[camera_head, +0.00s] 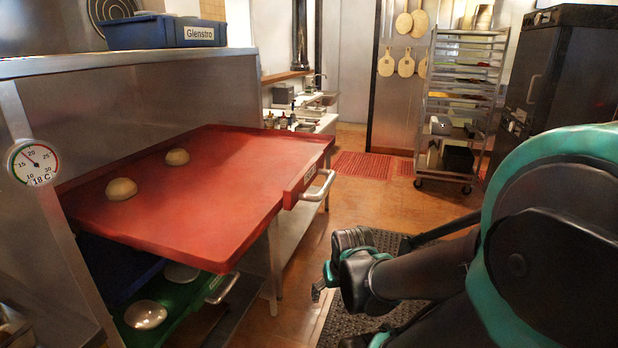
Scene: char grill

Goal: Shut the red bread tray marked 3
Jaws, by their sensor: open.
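The red bread tray (230,180) is pulled far out of the steel cabinet on the left. Two round dough balls (121,190) lie on its left part. Its front edge has a metal handle (319,187) and a small label (309,175), too small to read. My gripper (318,290) is at the lower middle, to the right of the tray and lower in the picture, apart from the handle. Its fingers look small and dark, and nothing shows between them. My arm fills the lower right.
Below the red tray, a green tray (190,300) with a metal handle is also partly out, beside a blue one (110,265). A wheeled rack (462,100) stands at the back right. Orange floor (285,325) is open between the cabinet and the dark mat (345,325).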

